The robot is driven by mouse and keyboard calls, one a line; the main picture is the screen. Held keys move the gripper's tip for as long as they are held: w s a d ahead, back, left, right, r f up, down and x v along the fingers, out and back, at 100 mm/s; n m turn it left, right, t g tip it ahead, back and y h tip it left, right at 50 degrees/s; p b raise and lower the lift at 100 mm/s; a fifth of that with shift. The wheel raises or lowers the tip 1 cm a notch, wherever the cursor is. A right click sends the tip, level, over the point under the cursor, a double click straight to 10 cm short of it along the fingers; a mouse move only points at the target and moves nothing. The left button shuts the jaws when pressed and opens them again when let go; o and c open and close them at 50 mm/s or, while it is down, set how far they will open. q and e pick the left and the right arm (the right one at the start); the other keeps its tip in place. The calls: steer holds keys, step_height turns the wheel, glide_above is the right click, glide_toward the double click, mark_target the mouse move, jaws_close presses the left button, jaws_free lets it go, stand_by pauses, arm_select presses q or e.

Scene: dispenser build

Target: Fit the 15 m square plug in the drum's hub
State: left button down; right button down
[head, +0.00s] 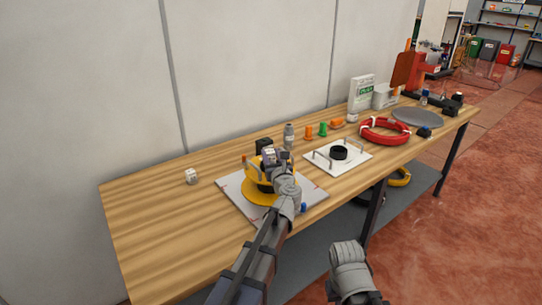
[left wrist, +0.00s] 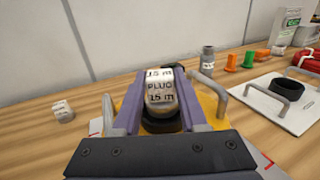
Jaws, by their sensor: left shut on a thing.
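My left gripper (head: 269,160) is shut on a pale block-shaped plug. In the left wrist view the plug (left wrist: 160,92) reads "PLUG" and "15 m" and sits upright between the two purple fingers. The yellow drum (head: 250,192) lies on a white board below the gripper, and part of it shows in the left wrist view (left wrist: 212,104). A black round part (left wrist: 161,124) shows just under the plug; whether the plug is inside the hub or above it cannot be told. The gripper hides most of the hub. My right gripper is not in view.
A small white lettered block (head: 191,177) lies on the bench at left. A grey bottle (head: 289,136), orange and green pegs (head: 323,129), a white plate with handles and a black ring (head: 322,158), and a red ring (head: 368,134) stand to the right. The bench's left end is clear.

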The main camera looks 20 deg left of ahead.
arm_select(q)
steer(key=shift+f+b, duration=0.65)
steer(key=shift+f, duration=0.05)
stand_by(0.4)
steer(key=c, duration=0.7)
jaws_free()
steer(key=shift+r, duration=0.1)
steer(key=shift+c, duration=0.2)
steer(key=v, duration=1.1)
